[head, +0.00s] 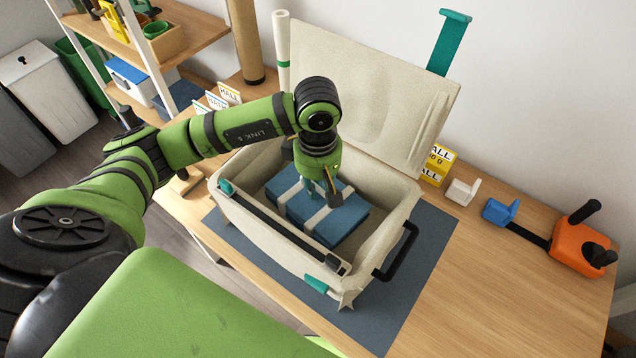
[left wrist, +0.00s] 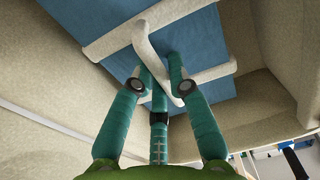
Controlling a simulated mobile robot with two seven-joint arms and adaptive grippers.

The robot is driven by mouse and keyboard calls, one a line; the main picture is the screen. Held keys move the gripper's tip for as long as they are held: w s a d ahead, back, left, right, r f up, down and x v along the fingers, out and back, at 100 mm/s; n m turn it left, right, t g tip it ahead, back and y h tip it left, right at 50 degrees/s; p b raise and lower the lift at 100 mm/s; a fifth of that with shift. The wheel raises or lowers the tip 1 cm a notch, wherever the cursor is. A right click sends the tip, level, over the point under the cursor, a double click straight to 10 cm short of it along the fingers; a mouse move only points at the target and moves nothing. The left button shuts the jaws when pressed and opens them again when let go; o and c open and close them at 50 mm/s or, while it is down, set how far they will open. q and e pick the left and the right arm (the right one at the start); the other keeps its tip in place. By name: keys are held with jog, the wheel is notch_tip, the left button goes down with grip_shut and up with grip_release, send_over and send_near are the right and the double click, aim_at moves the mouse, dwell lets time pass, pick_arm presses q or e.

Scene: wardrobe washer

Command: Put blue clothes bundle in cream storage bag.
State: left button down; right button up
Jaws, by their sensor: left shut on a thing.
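The blue clothes bundle (head: 344,222), tied with light straps, is inside the open cream storage bag (head: 399,209). My left gripper (head: 331,196) reaches down into the bag over the bundle and is shut on it. In the left wrist view the teal fingers of my left gripper (left wrist: 165,88) close around a pale strap of the bundle (left wrist: 197,40). The bag walls surround the bundle. Whether the bundle touches the bag floor is hidden. My right gripper is not in view.
The bag stands on a dark mat (head: 393,318) on a wooden table (head: 480,300), its lid raised behind. A shelf (head: 175,40) stands at the back left.

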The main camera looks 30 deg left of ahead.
pick_arm(q)
jog(key=shift+f, duration=0.25)
jog(key=c, duration=0.8)
grip_release()
notch_tip(320, 180, up, 12)
jog(key=p, duration=0.5)
dwell(0.6)
